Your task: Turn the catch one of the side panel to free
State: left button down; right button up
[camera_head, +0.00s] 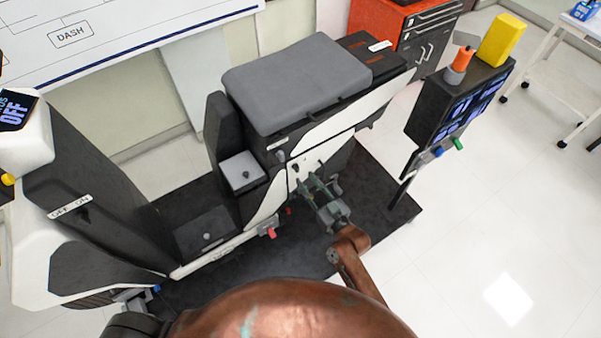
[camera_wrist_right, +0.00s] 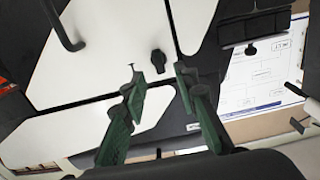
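The white side panel (camera_head: 268,205) is on the flank of the dark chassis rig, below a grey seat-like pad. In the right wrist view the white panel (camera_wrist_right: 95,60) fills much of the left, with dark seams. A black knob-like catch (camera_wrist_right: 158,62) stands out near a seam; I cannot tell which catch number it is. My right gripper (camera_head: 312,180) reaches up to the panel from below right. In the wrist view its green fingers (camera_wrist_right: 160,76) are open, just short of the catch, with nothing between them.
A dark console (camera_head: 440,110) with a yellow block and an orange-handled item stands to the right. A red tool cabinet (camera_head: 388,22) is behind. A red clamp (camera_head: 271,232) sits at the rig's lower edge. The floor at lower right is clear.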

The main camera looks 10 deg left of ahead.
aim_at(298, 170)
jog(key=shift+b+x, duration=0.3)
jog(key=shift+x, duration=2.05)
jog(key=shift+f, duration=0.1)
grip_shut()
